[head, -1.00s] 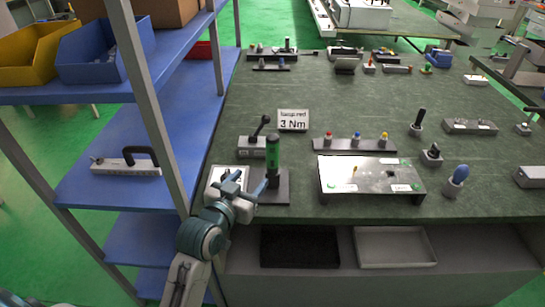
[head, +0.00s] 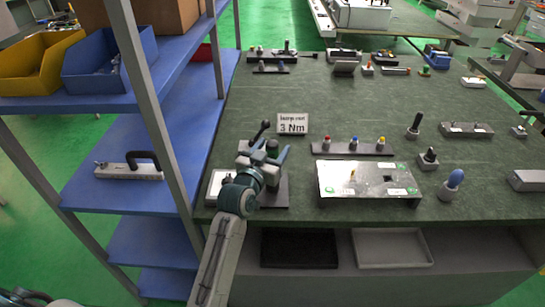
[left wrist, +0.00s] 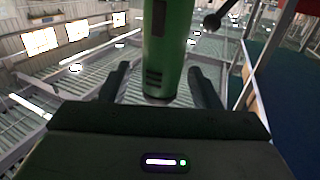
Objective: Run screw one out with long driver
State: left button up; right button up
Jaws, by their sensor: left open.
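A tall green-handled driver (head: 272,148) stands upright at the table's left front, partly hidden by my left gripper (head: 268,156). In the left wrist view the green handle (left wrist: 162,45) rises between the two spread fingers of my left gripper (left wrist: 160,85), with a gap on each side. The gripper is open and not closed on it. A pale metal panel (head: 330,187) lies to the right, with a small yellow screw-like piece (head: 352,174) upright on it. Which screw is number one cannot be told. My right gripper is out of view.
A rack (head: 324,147) with red, blue and yellow tops stands behind the panel. Black-handled tools (head: 415,122) and a blue-knobbed tool (head: 453,180) stand at right. A shelf post (head: 155,110) rises on the left.

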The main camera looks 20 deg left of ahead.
pick_arm(q)
jog(key=shift+w, duration=0.25)
jog(key=c, duration=0.6)
grip_shut()
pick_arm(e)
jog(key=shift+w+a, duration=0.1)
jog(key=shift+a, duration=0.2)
pick_arm(q)
jog(key=shift+r, duration=0.1)
